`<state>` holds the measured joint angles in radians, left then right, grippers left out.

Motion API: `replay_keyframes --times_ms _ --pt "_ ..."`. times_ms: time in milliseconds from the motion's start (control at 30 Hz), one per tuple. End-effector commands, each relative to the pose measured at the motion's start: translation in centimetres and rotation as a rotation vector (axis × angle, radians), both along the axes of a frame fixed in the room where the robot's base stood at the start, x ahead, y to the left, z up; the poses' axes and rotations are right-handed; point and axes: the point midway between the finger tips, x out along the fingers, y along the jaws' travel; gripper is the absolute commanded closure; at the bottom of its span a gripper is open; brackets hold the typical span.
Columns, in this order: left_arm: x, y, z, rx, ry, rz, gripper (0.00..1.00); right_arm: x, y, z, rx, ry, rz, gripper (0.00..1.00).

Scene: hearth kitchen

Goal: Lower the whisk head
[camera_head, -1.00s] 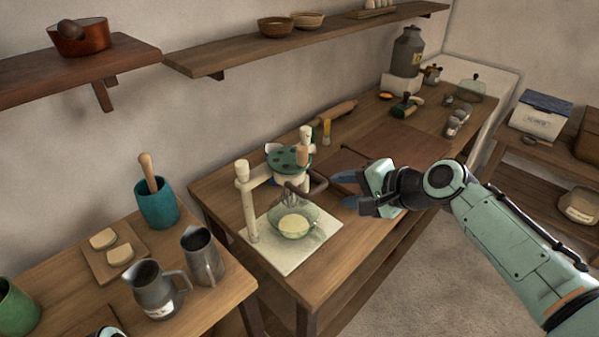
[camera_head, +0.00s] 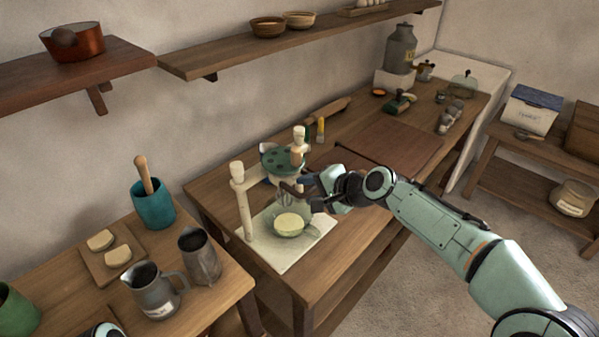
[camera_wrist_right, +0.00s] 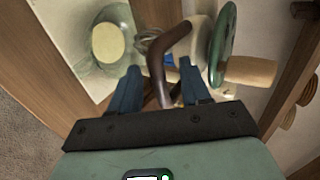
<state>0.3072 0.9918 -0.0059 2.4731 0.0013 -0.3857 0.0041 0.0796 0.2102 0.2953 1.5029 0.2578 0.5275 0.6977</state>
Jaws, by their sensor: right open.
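The hand-cranked whisk stand (camera_head: 240,205) has cream posts, a green disc (camera_head: 275,158) and a bent dark handle (camera_head: 292,189). Its whisk (camera_wrist_right: 150,42) hangs beside the dark handle, partly hidden in the head view. A clear bowl with a pale yellow content (camera_head: 289,223) sits on the stand's white base (camera_head: 262,252); it also shows in the wrist view (camera_wrist_right: 98,42). My right gripper (camera_head: 308,193) is open at the handle. In the wrist view its blue fingers (camera_wrist_right: 158,80) stand on either side of the handle (camera_wrist_right: 160,68). I cannot tell whether they touch it.
A dark board (camera_head: 402,146) lies right of the stand on the workbench. Metal jugs (camera_head: 157,290) and a teal pot (camera_head: 154,205) occupy the near left table. A wall shelf (camera_head: 300,47) runs above.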

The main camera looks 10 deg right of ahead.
Motion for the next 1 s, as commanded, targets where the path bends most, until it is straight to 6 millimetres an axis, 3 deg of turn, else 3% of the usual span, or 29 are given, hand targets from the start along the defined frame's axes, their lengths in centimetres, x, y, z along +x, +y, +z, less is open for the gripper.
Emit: replay_keyframes --times_ms 233,367,667,1000 --pt "0.0 0.0 0.0 0.0 0.0 0.0 0.57 0.0 0.0 0.0 0.0 0.0 0.0 0.56" --pt "0.0 0.0 0.0 0.0 0.0 0.0 0.57 0.0 0.0 0.0 0.0 0.0 0.0 0.99" --pt "-0.1 0.0 -0.3 0.0 0.0 0.0 0.57 0.0 0.0 -0.4 -0.001 0.001 0.001 1.0" --pt "-0.2 0.0 -1.6 0.0 -0.001 0.001 0.57 -0.1 0.0 -2.3 -0.002 0.003 0.002 1.0"
